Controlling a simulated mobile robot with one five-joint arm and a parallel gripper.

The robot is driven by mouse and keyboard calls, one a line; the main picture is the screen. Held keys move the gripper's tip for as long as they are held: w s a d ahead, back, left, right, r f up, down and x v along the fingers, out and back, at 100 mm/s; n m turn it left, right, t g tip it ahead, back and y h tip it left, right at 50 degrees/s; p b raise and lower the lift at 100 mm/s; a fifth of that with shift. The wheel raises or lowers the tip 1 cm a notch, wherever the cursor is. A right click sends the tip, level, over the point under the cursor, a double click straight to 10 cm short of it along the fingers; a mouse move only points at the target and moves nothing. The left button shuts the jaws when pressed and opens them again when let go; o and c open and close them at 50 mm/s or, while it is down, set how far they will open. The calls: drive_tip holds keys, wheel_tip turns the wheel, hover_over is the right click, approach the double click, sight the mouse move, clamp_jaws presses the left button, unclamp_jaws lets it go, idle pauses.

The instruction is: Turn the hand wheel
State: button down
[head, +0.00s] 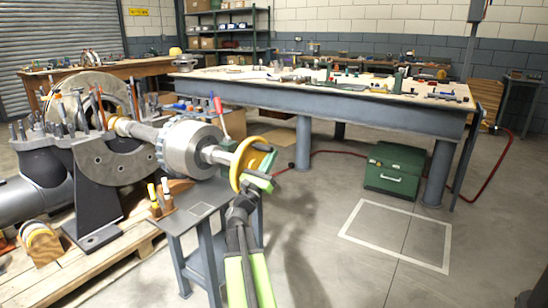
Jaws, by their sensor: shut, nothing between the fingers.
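The yellow hand wheel (241,166) is on the right end of a horizontal shaft (214,154), seen nearly edge-on. A large grey flanged cylinder (188,147) sits on the same shaft to its left. My gripper (262,178) is at the wheel's lower right side, close to the rim. It is shut with nothing held. My black and green arm comes up from the bottom of the picture. Whether the fingers touch the wheel cannot be told, and they partly overlap its lower right edge.
A small grey stand (199,210) is below the shaft, with a tool holder (161,207) on its left. The split casing (112,160) stands on a wooden pallet at left. A long workbench (330,97) and green toolbox (394,169) are behind. Floor at right is clear.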

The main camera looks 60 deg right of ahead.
drive_tip(key=shift+a+r, duration=0.15)
drive_tip(key=shift+a, duration=0.35)
idle(0.4)
drive_tip(key=d, duration=0.4)
wheel_tip(320, 180, down, 9)
drive_tip(key=a+b, duration=0.1)
drive_tip(key=b, duration=0.8)
drive_tip(key=shift+a, duration=0.15)
idle(0.8)
